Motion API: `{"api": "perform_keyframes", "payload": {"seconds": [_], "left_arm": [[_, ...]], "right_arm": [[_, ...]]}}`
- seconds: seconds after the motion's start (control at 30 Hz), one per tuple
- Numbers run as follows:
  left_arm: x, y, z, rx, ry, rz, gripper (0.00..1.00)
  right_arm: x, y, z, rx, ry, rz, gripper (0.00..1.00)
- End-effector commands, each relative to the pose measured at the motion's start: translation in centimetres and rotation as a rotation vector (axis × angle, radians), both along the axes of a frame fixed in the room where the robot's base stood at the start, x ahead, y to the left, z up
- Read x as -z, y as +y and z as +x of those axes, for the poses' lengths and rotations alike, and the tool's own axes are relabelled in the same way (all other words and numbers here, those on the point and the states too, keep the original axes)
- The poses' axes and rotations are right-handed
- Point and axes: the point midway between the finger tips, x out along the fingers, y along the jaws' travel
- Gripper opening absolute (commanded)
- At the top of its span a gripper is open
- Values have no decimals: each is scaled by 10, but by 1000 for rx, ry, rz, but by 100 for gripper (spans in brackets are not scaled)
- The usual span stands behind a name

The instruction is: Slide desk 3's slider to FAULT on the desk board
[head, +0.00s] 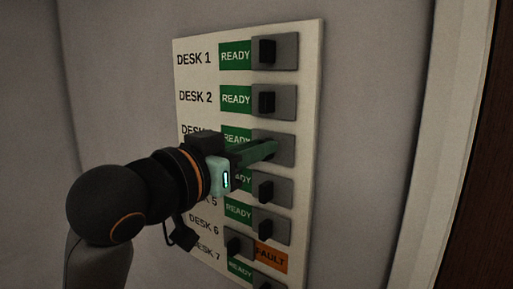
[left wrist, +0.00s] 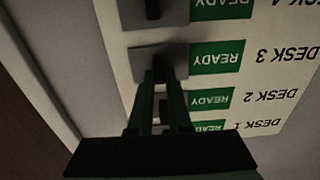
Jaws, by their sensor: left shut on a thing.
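The desk board (head: 184,110) is a pale panel on the wall with labelled rows. Desk 3's grey slider plate (head: 285,147) shows past my left fingers, with a green READY sign (head: 237,135) to its left. The sign also shows in the left wrist view (left wrist: 217,59), upside down. My left gripper (head: 268,151) is at desk 3's row, its green fingers shut on the dark slider (left wrist: 166,56), which stands beside READY. In the head view the fingers hide this slider. My right gripper is out of view.
Desk 1's slider (head: 267,51) and desk 2's slider (head: 267,102) stand beside READY above. Desk 4's slider (head: 265,190) is close below my left gripper. Desk 6's slider (head: 239,243) stands left of an orange FAULT sign (head: 271,256). A door frame (head: 440,140) is at the right.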

Motion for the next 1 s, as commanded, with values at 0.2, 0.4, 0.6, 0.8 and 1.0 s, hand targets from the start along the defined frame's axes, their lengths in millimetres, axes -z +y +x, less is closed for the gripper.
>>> {"api": "perform_keyframes", "payload": {"seconds": [0.2,0.4,0.6,0.8,1.0], "left_arm": [[-2,26,20,-6,5,1,0],[-1,58,43,-4,5,2,0],[0,67,48,-2,0,-1,0],[-1,67,49,-5,-2,-1,0],[-1,67,48,-4,-2,-1,39]], "right_arm": [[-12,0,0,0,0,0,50],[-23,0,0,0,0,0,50],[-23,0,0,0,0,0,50],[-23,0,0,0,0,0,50],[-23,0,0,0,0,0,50]]}}
